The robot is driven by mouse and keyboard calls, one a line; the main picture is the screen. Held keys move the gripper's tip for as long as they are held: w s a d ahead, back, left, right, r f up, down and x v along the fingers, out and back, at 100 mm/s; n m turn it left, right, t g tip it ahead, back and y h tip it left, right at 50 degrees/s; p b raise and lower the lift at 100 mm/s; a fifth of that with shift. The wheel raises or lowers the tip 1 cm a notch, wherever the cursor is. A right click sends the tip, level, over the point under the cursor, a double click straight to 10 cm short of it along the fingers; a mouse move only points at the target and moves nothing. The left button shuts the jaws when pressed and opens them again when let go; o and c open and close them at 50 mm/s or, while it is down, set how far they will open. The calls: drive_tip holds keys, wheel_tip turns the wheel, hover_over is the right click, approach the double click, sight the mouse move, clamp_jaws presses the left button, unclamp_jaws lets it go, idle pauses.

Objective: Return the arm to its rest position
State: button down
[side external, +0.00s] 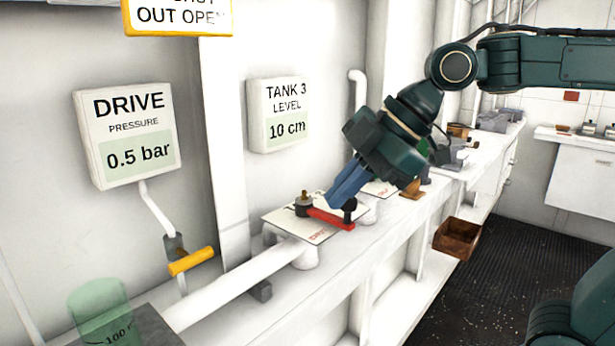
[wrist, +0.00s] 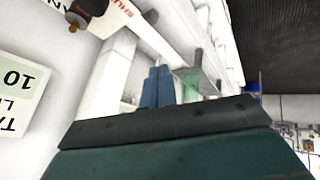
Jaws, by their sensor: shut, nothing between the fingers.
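My gripper (side external: 335,200) has blue fingers that point down and left in the side view, and they are together with nothing between them. The fingers also show in the wrist view (wrist: 157,88), side by side. In the side view the fingertips appear close to a red lever (side external: 330,219) with a dark knob on a white plate marked DRIVE. I cannot tell whether they touch it. The lever also shows at the top left of the wrist view (wrist: 88,8), away from the fingers. My arm reaches in from the upper right.
A white bench runs along the wall with a thick white pipe (side external: 235,285). A yellow handle (side external: 192,261) and a green see-through beaker (side external: 100,308) are at left. The DRIVE gauge (side external: 127,135) and TANK 3 gauge (side external: 279,115) hang above. A brown box (side external: 457,238) is right of the bench.

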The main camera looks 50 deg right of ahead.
drive_tip(key=s+d+f+m+h, duration=0.4)
drive_tip(key=s+d+f+m, duration=0.5)
drive_tip(key=s+m, duration=0.3)
drive_tip(key=shift+s+d+m, duration=0.2)
drive_tip(key=shift+d+m, duration=0.5)
drive_tip(key=shift+d, duration=0.1)
